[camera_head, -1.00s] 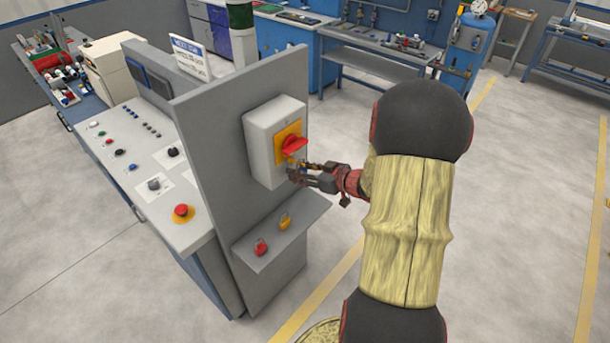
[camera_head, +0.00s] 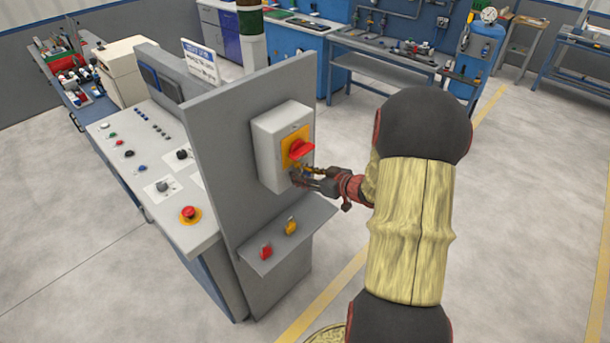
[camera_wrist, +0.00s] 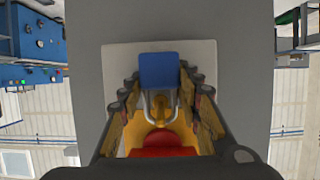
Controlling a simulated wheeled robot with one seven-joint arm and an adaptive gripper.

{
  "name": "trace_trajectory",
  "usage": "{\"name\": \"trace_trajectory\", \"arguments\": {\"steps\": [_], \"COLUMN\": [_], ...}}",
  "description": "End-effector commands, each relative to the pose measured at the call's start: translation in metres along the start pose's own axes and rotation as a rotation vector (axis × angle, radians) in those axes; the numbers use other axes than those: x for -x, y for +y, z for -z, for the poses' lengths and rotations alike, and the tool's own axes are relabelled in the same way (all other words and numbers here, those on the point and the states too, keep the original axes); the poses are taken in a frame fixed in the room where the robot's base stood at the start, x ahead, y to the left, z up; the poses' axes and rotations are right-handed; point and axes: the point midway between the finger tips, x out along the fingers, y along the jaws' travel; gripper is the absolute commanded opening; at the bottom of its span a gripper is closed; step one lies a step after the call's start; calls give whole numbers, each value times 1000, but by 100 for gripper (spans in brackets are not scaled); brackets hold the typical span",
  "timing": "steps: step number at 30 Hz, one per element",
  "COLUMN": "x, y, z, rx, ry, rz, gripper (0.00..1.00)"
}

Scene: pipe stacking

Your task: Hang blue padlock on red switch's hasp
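The blue padlock (camera_wrist: 160,70) is between my fingertips in the wrist view, with its body at the top and its silver shackle below it. My gripper (camera_wrist: 160,82) appears closed on the sides of the padlock. The shackle lies at the yellow hasp (camera_wrist: 160,108); I cannot tell whether it passes through the hole. The red switch (camera_head: 301,150) sits on a yellow plate on a grey box (camera_head: 268,150). It also shows at the bottom of the wrist view (camera_wrist: 162,145). In the head view my gripper (camera_head: 300,178) is just below the switch, and the padlock is mostly hidden.
A grey shelf (camera_head: 275,250) under the box holds a red padlock (camera_head: 266,252) and a yellow padlock (camera_head: 291,226). The upright grey panel (camera_head: 225,150) stands beside a sloped control desk (camera_head: 140,170). The floor to the right is open.

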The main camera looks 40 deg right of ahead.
Motion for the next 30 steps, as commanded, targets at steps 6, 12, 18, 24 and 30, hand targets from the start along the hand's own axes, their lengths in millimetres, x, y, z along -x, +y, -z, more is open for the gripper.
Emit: {"name": "trace_trajectory", "arguments": {"steps": [6, 12, 18, 24, 30], "x": [-2, -1, -1, 10, 47], "y": [0, 0, 0, 2, 2], "z": [0, 1, 0, 1, 1], "rx": [1, 1, 1, 0, 0], "ry": [0, 1, 1, 2, 2], "rz": [1, 0, 0, -3, -6], "gripper": [46, 55, 55, 55, 55]}}
